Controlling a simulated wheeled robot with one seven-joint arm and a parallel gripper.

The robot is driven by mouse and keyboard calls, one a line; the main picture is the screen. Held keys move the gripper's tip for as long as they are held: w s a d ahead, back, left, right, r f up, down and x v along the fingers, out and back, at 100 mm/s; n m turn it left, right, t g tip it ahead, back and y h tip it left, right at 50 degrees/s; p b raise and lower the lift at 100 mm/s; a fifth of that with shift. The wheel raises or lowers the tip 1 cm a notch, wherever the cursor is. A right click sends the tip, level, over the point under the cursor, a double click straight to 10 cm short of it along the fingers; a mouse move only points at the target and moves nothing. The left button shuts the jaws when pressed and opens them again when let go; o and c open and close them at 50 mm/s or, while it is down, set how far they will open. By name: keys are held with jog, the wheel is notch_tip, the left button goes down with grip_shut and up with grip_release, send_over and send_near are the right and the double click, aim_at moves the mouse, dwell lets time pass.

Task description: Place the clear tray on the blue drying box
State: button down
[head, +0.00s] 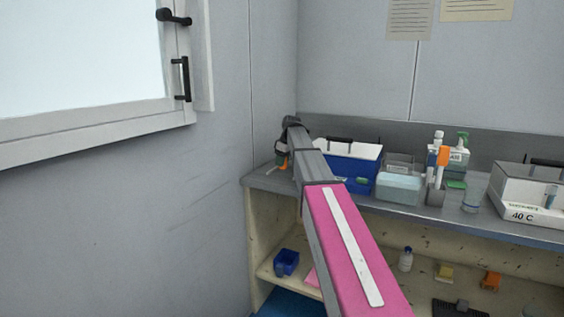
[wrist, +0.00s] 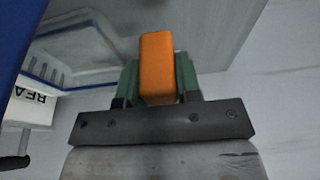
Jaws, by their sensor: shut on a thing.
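My gripper (wrist: 158,75) has green fingers, shut on an orange block (wrist: 158,62) in the wrist view. In the head view my gripper (head: 284,158) is at the far end of my arm, left of the blue box (head: 348,176), which has white upper panels and a black handle. My arm hides part of that box. Right of it is a pale translucent tub (head: 398,188), with a clear grey-edged container (head: 400,163) behind; I cannot tell which is the clear tray. A blurred clear panel (wrist: 75,45) shows in the wrist view.
A white box marked 40 C (head: 535,213) is at the far right. The wall (head: 275,80) is close to my gripper. A lower shelf (head: 425,282) holds small items.

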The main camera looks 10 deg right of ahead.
jog(key=shift+f, duration=0.1)
jog(key=shift+f, duration=1.4)
jog(key=c, duration=0.7)
grip_release()
jog(key=shift+f, duration=0.1)
jog(key=shift+c, duration=0.2)
jog(key=a+v, duration=0.1)
jog(key=v, duration=1.6)
jog(key=shift+w+a+r, duration=0.25)
jog(key=shift+w+r, duration=0.1)
jog(key=shift+r, duration=0.15)
